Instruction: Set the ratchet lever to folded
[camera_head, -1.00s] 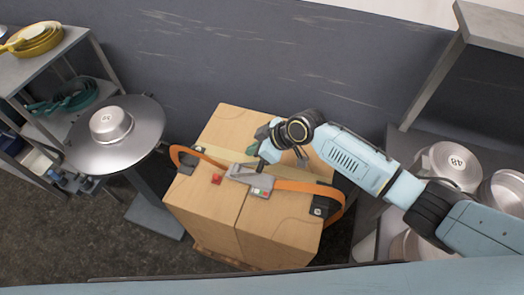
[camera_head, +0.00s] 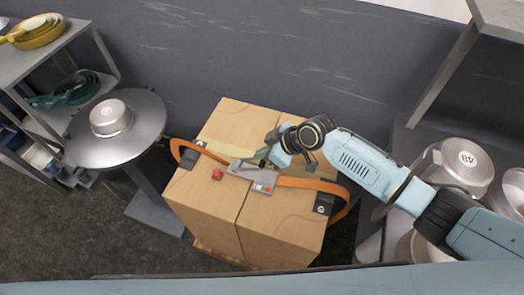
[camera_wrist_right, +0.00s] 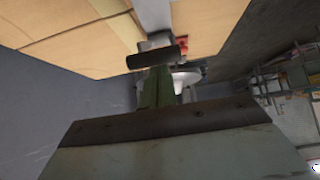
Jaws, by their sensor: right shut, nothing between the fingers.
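The grey metal ratchet (camera_head: 250,175) sits on the orange strap (camera_head: 296,182) across the top of a cardboard box stack (camera_head: 205,200). A small green and red marked plate is at its near right end. Its lever looks low and close to the strap, but its exact angle is hard to tell. My right gripper (camera_head: 264,156) is shut and empty, just behind the ratchet; whether it touches the lever is unclear. In the right wrist view the greenish fingers (camera_wrist_right: 156,88) point at a dark bar (camera_wrist_right: 157,56) near the ratchet. My left gripper is out of view.
A red object (camera_head: 217,174) is on the box left of the ratchet. Several pots (camera_head: 450,165) stand at the right. A wall (camera_head: 230,60) is behind.

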